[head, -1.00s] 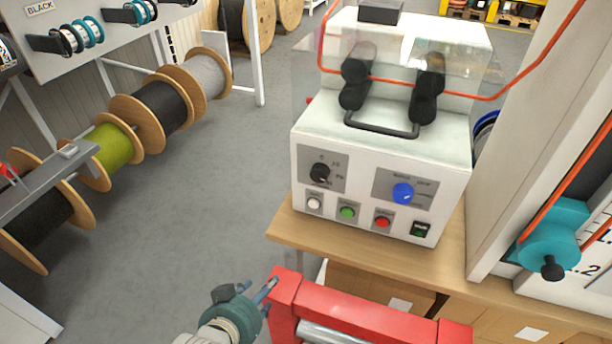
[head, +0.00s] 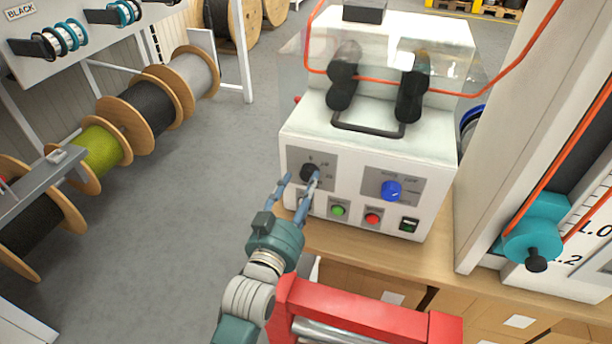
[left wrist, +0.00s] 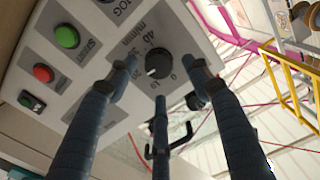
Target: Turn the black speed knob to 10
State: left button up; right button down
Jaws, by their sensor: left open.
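The black speed knob (head: 310,172) sits on a grey plate at the left of the white machine's front panel. It also shows in the left wrist view (left wrist: 158,64), ringed by printed numbers, with a small pale mark near its lower left edge; I cannot tell its exact setting. My left gripper (head: 300,180) is open in front of the knob, its fingers pointing at the panel. In the left wrist view the gripper's (left wrist: 162,72) dark fingers spread to both sides of the knob and below it, apparently not gripping it. My right gripper is not in view.
A red frame (head: 370,318) stands below, near my left arm. Cable reels (head: 150,105) line the left; the floor between is clear.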

aim_at(307, 176)
pick_arm(q)
jog(key=shift+x, duration=1.6)
jog(key=shift+c, duration=0.3)
jog(key=c, duration=1.1)
